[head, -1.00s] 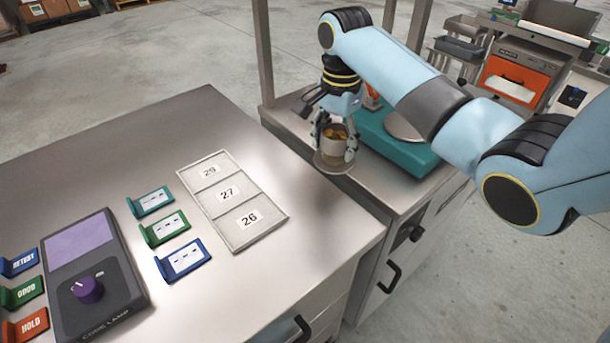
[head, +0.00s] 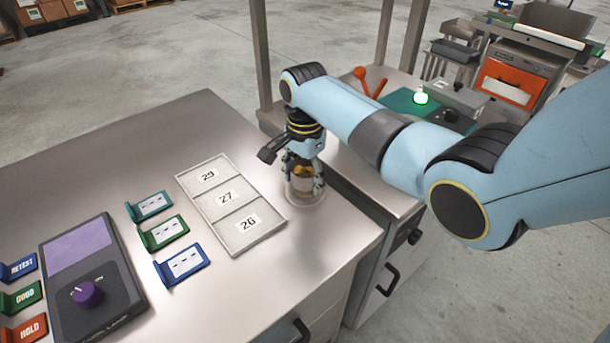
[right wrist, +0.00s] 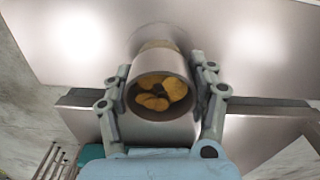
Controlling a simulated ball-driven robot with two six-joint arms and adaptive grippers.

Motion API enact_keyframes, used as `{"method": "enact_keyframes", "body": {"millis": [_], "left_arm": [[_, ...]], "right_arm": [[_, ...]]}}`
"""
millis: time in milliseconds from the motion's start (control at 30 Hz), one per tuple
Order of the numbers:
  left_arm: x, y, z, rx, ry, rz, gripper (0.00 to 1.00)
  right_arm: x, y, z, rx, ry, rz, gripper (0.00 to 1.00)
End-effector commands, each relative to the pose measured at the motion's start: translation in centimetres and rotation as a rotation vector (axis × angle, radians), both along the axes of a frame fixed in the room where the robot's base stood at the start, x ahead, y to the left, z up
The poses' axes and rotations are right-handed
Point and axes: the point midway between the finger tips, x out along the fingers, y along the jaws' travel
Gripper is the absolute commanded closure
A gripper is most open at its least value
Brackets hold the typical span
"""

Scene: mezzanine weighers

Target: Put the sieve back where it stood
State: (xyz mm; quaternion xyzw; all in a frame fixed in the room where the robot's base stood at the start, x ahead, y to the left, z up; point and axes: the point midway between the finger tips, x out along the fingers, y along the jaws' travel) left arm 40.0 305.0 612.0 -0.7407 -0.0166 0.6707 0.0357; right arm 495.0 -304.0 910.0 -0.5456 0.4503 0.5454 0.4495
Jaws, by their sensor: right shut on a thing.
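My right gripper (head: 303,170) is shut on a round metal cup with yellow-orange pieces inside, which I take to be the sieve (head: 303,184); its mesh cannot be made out. In the right wrist view the fingers (right wrist: 160,95) close on both sides of the sieve (right wrist: 160,118), with its open end towards the camera. A pale round disc (head: 306,203) shows below it, near the right edge of the steel bench (head: 130,125). I cannot tell whether the sieve touches the bench. My left gripper is out of view.
A tray with labels 29, 27 and 26 (head: 219,212) lies just left of the sieve. Three coloured tag holders (head: 163,235) and a code lamp box (head: 95,270) are further left. A lower side bench (head: 355,185) with a teal surface (head: 405,103) stands right.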

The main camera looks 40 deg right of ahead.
Motion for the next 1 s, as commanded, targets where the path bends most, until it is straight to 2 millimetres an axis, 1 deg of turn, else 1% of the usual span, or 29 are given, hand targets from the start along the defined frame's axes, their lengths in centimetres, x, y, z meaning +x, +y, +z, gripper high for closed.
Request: {"method": "enact_keyframes", "body": {"millis": [33,67,233,500,567,633,767,900,1000], "left_arm": [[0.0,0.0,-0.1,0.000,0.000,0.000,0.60],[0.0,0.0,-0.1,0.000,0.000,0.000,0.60],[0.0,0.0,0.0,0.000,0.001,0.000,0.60],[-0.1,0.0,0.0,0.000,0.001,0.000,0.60],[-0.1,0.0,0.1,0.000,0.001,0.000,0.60],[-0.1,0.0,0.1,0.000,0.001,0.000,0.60],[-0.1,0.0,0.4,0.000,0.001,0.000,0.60],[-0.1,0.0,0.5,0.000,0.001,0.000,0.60],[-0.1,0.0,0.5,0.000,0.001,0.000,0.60]], "right_arm": [[0.0,0.0,-0.2,0.000,-0.001,0.000,0.95],[0.0,0.0,-0.2,0.000,0.000,0.000,0.40],[0.0,0.0,-0.1,0.000,0.000,0.000,0.18],[0.0,0.0,-0.1,0.000,0.000,0.000,0.18],[0.0,0.0,0.2,0.000,0.000,0.000,0.18],[0.1,0.0,0.9,-0.001,-0.001,0.000,0.18],[0.1,0.0,3.4,-0.001,-0.004,0.001,0.18],[0.1,0.0,6.7,-0.001,-0.004,0.001,0.18],[0.1,0.0,8.8,0.000,-0.004,0.000,0.18]]}}
